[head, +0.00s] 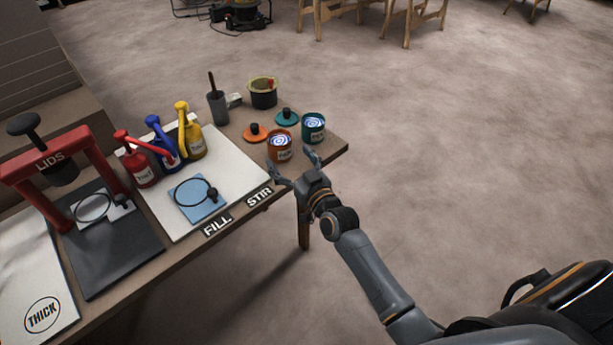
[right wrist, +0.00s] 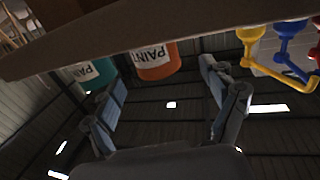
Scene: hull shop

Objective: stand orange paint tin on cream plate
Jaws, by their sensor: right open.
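The orange paint tin (head: 280,150) stands upright and open at the table's right end, with blue-and-white swirled paint inside. My right gripper (head: 292,163) is open and empty at the near table edge, just in front of the tin. Its spread fingers also show in the wrist view (right wrist: 160,78); contact with the tin cannot be told. Two pale boards could be the cream plate: one (head: 238,165) by the FILL and STIR labels, one (head: 22,270) marked THICK. My left gripper is out of view.
A teal tin (head: 313,127) stands close right of the orange tin. An orange lid (head: 255,133) and teal lid (head: 286,117) lie behind. Red (head: 138,165), blue (head: 163,150) and yellow (head: 190,140) pump bottles and a blue pad (head: 187,207) occupy the FILL board. A red lid press (head: 50,165) stands left.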

